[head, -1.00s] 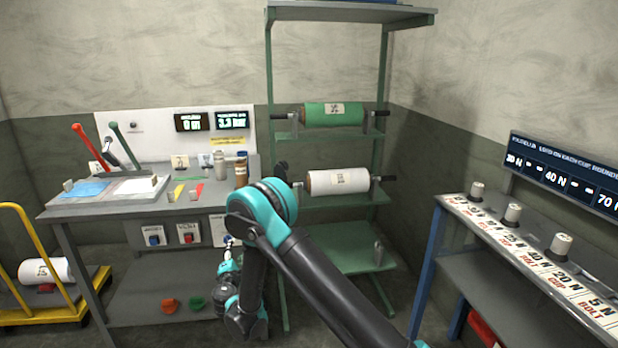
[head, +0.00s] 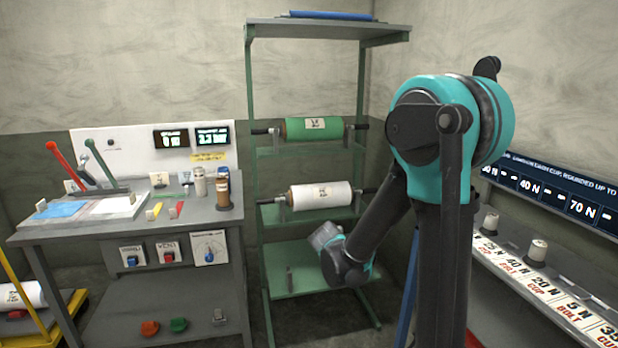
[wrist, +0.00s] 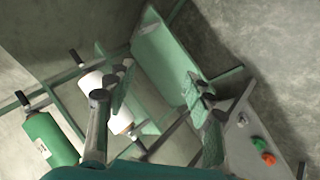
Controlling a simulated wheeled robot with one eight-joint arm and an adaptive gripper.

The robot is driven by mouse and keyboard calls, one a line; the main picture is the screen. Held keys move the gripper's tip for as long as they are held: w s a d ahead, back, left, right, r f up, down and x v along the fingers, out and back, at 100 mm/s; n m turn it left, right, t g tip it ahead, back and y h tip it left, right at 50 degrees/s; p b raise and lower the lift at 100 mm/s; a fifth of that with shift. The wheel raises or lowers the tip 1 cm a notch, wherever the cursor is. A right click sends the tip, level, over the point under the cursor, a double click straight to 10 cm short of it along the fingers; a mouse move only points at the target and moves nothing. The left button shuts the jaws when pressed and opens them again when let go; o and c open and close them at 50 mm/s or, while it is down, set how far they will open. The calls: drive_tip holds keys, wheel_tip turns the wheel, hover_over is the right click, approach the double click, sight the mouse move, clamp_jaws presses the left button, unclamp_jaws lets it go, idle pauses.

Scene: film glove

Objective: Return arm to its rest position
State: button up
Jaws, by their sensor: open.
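My arm stands folded in the right half of the head view, with its teal elbow raised high and its forearm hanging down in front of the green rack (head: 251,100). The wrist end points toward the rack's lower shelf; the fingers cannot be made out there. In the wrist view my gripper (wrist: 160,88) has its two fingers spread apart, with nothing held between them. The rack's green roll (wrist: 48,138) and white roll (wrist: 92,82) show beyond the left finger, tilted in that view.
The workbench (head: 120,231) with levers and bottles stands left of the rack. A yellow cart (head: 35,328) is at the far left. A counter with labelled cups (head: 540,285) lies close on the right, under a dark sign (head: 548,190). The rack's lower shelf (head: 300,262) looks mostly bare.

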drive_tip(key=s+d+f+m+g+y, duration=0.1)
drive_tip(key=s+d+m, duration=0.3)
drive_tip(key=s, duration=0.8)
drive_tip(key=s+d+f+m+g+y, duration=0.2)
drive_tip(key=s+d+m+g, duration=0.1)
drive_tip(key=s, duration=0.9)
drive_tip(key=shift+s+d+f+m, duration=0.35)
drive_tip(key=shift+d+m, duration=0.2)
drive_tip(key=shift+m, duration=0.15)
drive_tip(key=shift+w, duration=0.1)
